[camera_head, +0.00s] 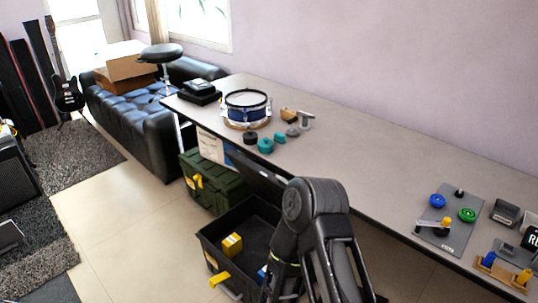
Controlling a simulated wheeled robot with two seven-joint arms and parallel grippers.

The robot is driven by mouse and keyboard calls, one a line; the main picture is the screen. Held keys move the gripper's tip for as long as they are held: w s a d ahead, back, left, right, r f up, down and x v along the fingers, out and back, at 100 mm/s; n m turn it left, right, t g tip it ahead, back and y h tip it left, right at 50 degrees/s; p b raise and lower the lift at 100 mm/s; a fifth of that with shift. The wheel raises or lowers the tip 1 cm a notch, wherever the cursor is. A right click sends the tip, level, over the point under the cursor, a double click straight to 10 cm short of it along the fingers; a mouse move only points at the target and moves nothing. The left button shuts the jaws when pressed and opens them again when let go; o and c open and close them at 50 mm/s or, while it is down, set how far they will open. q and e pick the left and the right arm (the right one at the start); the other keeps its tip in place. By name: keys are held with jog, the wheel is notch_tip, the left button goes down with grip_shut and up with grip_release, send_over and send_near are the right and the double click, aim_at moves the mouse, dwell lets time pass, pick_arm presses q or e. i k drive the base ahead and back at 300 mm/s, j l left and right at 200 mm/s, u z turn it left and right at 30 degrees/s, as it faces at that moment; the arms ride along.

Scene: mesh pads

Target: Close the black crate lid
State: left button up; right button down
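The black crate (207,250) stands open on the floor in front of the long table. A yellow box (232,245) lies inside it, and a blue item (262,272) shows partly beside my arm. A yellow latch (219,279) is on its front side. A dark panel (258,178), which looks like the raised lid, stands behind the crate under the table edge. My black arm bends in front of the crate's right part and hides it. Neither gripper shows in the head view.
A green crate (215,186) with a yellow latch stands behind the black crate. The table (350,160) holds a blue drum (246,105), small items and a grey board (450,225). A black sofa (130,115) is at the back left. The tiled floor left of the crate is clear.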

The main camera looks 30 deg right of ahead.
aim_at(268, 184)
jog(key=i+l, duration=0.2)
jog(key=l, duration=0.15)
jog(key=i+l, duration=0.4)
jog(key=l, duration=0.25)
